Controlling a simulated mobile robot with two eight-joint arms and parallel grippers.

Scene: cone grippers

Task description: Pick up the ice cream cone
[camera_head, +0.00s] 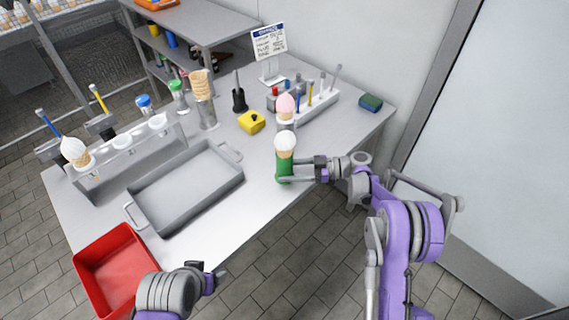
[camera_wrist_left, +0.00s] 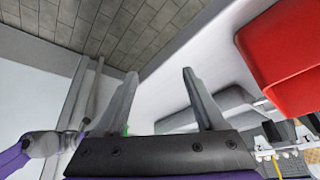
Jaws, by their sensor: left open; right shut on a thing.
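An ice cream cone with a white scoop (camera_head: 285,144) stands upright in a green holder (camera_head: 284,166) near the table's right front edge. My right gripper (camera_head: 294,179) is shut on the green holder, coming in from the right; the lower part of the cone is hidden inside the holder. My left gripper (camera_head: 212,278) is in front of the table, away from the cones. In the left wrist view, its two fingers (camera_wrist_left: 160,100) are apart with nothing between them. A second white cone (camera_head: 75,151) sits in the left rack, and a pink one (camera_head: 286,106) stands behind.
A grey metal tray (camera_head: 185,213) lies mid-table. A red bin (camera_head: 105,258) is at the front left, also in the left wrist view (camera_wrist_left: 285,58).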

